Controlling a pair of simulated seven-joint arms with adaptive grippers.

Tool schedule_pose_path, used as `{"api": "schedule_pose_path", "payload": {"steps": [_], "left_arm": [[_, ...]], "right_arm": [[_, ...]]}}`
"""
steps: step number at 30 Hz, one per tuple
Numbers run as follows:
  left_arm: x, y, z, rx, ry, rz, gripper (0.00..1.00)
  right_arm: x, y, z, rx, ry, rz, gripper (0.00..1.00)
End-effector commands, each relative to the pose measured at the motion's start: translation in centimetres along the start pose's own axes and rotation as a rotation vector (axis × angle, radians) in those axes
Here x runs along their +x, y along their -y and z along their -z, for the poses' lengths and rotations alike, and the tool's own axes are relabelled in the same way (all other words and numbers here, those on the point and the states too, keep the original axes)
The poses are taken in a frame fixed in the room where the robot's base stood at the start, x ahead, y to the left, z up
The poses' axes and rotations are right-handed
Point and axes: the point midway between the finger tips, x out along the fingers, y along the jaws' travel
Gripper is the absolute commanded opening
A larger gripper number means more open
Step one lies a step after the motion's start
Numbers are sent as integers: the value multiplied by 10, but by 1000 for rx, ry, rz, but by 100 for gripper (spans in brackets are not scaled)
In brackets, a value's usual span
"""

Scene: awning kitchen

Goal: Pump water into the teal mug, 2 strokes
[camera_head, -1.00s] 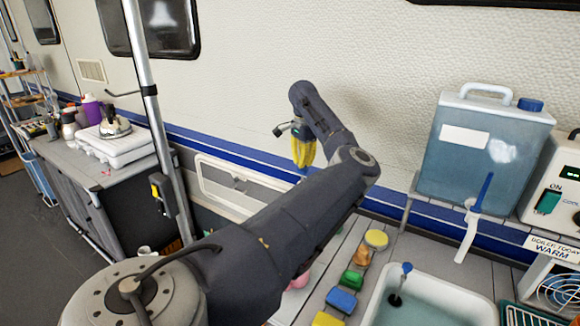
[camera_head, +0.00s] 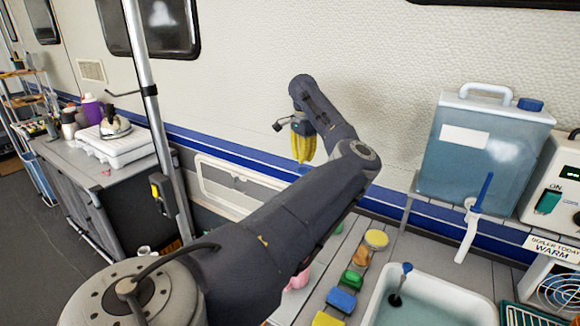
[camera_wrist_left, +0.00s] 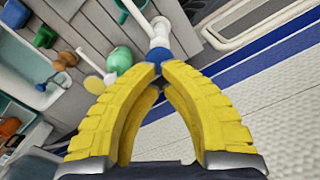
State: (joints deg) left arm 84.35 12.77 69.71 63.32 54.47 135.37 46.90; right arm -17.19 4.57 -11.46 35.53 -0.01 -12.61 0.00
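My left gripper (camera_head: 303,160) has yellow fingers and hangs by the wall, beyond my arm. In the left wrist view its fingertips (camera_wrist_left: 157,70) come together just in front of a white upright part (camera_wrist_left: 158,26) with a blue collar (camera_wrist_left: 158,52), possibly the pump. I cannot tell whether they touch it, and nothing shows gripped between them. A teal object (camera_wrist_left: 130,9), perhaps the mug, is partly cut off at the top edge of that view. In the head view my arm hides most of this area. My right gripper is not in view.
A sink (camera_head: 430,300) sits in the counter, with a row of coloured items including a blue one (camera_head: 341,300) beside it. A blue water container (camera_head: 480,150) stands at the right. A metal pole (camera_head: 155,120) rises left of my arm. A green rounded object (camera_wrist_left: 119,60) is near the fingertips.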

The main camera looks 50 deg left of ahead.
Motion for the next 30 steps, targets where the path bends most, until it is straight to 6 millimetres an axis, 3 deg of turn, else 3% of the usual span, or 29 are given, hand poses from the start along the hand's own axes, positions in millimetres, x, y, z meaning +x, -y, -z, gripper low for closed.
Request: {"api": "schedule_pose_path", "payload": {"steps": [30], "left_arm": [[25, 0, 0, 0, 1, 0, 0]], "right_arm": [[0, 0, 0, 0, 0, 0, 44]]}}
